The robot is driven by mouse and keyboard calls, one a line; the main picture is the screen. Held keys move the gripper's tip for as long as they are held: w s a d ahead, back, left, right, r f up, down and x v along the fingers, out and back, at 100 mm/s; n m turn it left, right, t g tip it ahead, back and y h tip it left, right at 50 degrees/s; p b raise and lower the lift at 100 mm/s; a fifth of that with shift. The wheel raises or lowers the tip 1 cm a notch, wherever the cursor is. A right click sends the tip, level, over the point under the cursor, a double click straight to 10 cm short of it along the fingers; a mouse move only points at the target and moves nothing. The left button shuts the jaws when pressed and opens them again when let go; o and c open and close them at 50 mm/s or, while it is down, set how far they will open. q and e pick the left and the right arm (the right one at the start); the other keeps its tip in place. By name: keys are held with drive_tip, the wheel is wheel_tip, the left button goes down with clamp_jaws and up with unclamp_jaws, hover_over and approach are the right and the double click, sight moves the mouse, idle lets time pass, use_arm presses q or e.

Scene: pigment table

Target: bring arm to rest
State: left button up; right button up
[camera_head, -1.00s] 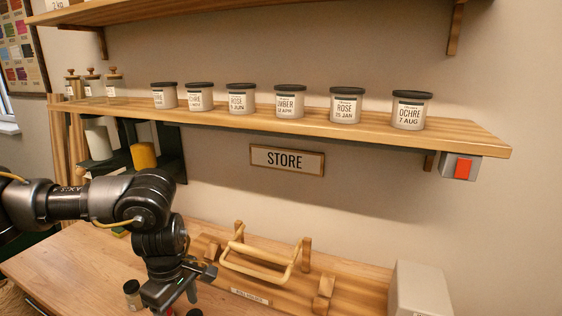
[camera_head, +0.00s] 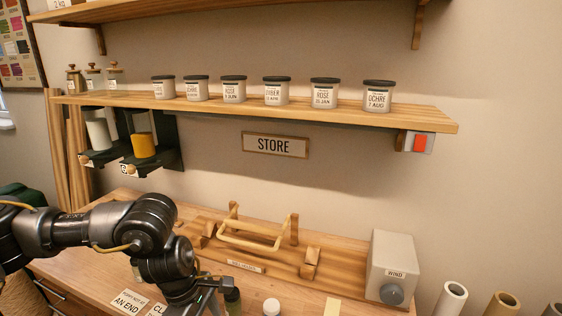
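My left arm comes in from the left over the wooden table (camera_head: 105,258). Its gripper (camera_head: 205,299) points down near the table's front, next to a small dark green jar (camera_head: 232,300). The view cuts off the fingertips, so I cannot tell whether it is open or shut, or whether it touches the jar. My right gripper is not in view.
A wooden roll holder (camera_head: 250,240) and a grey box with a knob (camera_head: 392,262) stand on the table. A white-lidded jar (camera_head: 271,307) is at the front. The wall shelf (camera_head: 300,113) holds several labelled jars. Paper rolls (camera_head: 452,297) stand at lower right.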

use_arm(q)
drive_tip(key=s+d+n+t+h, duration=0.1)
drive_tip(key=s+d+n+h, duration=0.2)
drive_tip(key=d, duration=0.4)
drive_tip(key=s+d+n+t+h, duration=0.1)
drive_tip(key=s+d+n+h, duration=0.1)
drive_tip(key=d+n+h, duration=0.35)
drive_tip(key=s+d+n+t+h, duration=0.1)
drive_tip(key=s+d+n, duration=0.1)
drive_tip(key=d+n, duration=0.5)
drive_tip(key=w+a+f+n+t+y, duration=0.1)
drive_tip(key=a+f+n+t+y, duration=0.25)
drive_tip(key=a+n, duration=0.65)
drive_tip(key=a+f+n+t+y, duration=0.3)
drive_tip(key=a+f+n, duration=0.15)
drive_tip(key=n, duration=1.25)
drive_tip(key=s+a+f+n+g+y, duration=0.55)
drive_tip(key=s+a+f+n, duration=0.75)
drive_tip(key=s, duration=0.4)
wheel_tip(320, 180, down, 24)
drive_tip(key=g, duration=0.2)
drive_tip(key=s+a+f, duration=0.2)
drive_tip(key=s+f, duration=0.6)
drive_tip(key=s+a+f+m+g, duration=0.1)
drive_tip(key=s+f, duration=0.7)
drive_tip(key=s, duration=0.1)
drive_tip(key=shift+a+f+b, duration=0.15)
drive_tip(key=shift+a+b, duration=0.15)
drive_tip(key=shift+a, duration=0.05)
